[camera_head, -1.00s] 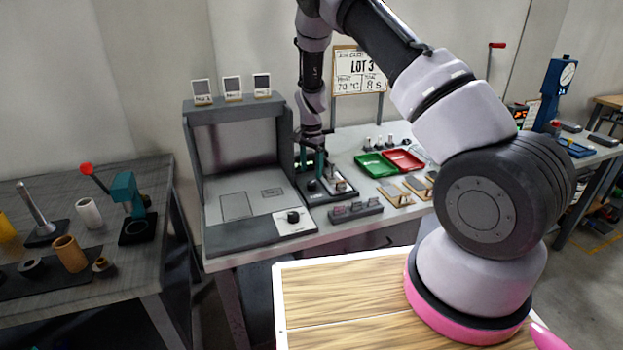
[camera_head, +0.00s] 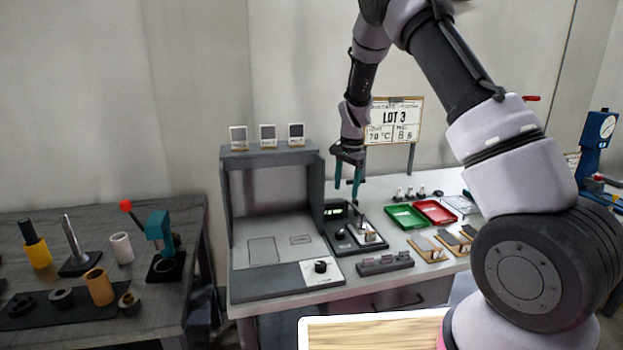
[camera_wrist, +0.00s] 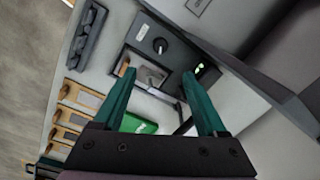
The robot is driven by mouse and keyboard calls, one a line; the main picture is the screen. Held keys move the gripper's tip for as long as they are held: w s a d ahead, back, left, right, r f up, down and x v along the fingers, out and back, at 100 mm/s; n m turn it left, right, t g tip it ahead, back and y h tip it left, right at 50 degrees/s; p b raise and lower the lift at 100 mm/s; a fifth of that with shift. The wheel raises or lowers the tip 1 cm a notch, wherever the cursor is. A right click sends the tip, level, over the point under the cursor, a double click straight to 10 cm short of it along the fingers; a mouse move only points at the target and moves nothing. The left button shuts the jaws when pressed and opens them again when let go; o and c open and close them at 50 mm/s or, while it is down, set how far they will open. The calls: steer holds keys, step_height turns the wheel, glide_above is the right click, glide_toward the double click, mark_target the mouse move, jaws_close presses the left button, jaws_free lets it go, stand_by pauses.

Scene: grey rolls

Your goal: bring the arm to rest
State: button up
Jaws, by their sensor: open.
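My gripper (camera_head: 346,188) is open and empty, its two teal fingers pointing down in the head view. It hangs above the small dark device (camera_head: 355,230) with a green display on the grey bench. In the wrist view my gripper (camera_wrist: 160,98) shows its fingers spread apart with nothing between them. The dark device (camera_wrist: 152,58) shows beyond the fingertips, apart from them. My arm reaches from the lower right, up past the top edge of the head view, and down to the gripper.
A grey open-fronted cabinet (camera_head: 272,157) stands just left of my gripper. A green tray (camera_head: 405,216) and a red tray (camera_head: 436,211) lie to the right. The LOT 3 sign (camera_head: 394,118) stands behind. A dark table (camera_head: 70,295) with several parts is at far left.

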steer(key=s+d+r+n+t+y, duration=0.15)
steer(key=s+r, duration=0.25)
steer(key=r, duration=0.4)
steer(key=s+d+r, duration=0.2)
steer(key=s+r, duration=0.2)
steer(key=r, duration=0.3)
steer(key=s+d+r+n+t+y, duration=0.15)
steer(key=s+r, duration=0.25)
steer(key=r, duration=0.4)
steer(key=s+d+r+n+t, duration=0.1)
steer(key=s+d+r+t, duration=0.1)
steer(key=s, duration=0.8)
steer(key=s+d+r+n+t+h, duration=0.1)
steer(key=s+r, duration=0.4)
steer(key=s, duration=0.6)
steer(key=shift+s+d+r+n+t+h, duration=0.2)
steer(key=shift+d+n+t+h, duration=0.15)
steer(key=shift+d+n, duration=0.2)
